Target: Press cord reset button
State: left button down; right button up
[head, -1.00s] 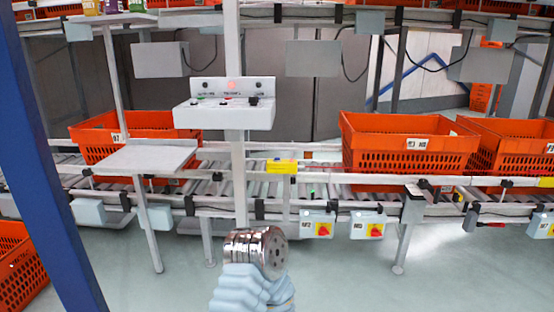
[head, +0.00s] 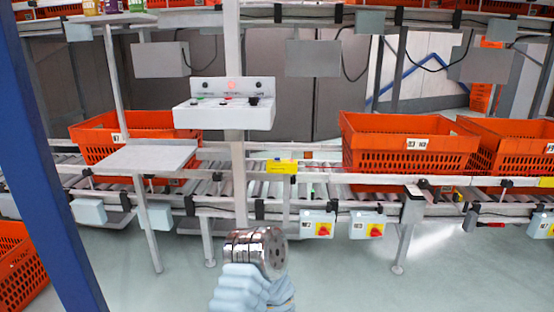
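A white control box (head: 223,116) is mounted on a grey post in the middle of the head view. It has small green, red and black controls on top and a back plate with a lit red lamp (head: 231,85). The labels are too small to read, so I cannot tell which control is the cord reset button. A part of my own arm, a shiny metal cylinder over a light blue sleeve, shows at the bottom centre, below and apart from the box. No gripper fingers are visible in this view.
A roller conveyor (head: 215,180) runs across behind the post, with orange totes (head: 408,140) on it. A yellow box (head: 281,166) sits on its front rail. A grey shelf (head: 147,158) stands left of the post. A blue column (head: 45,160) rises at the left. Floor is open at the right.

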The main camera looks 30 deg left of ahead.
grip_shut()
dwell(1.5)
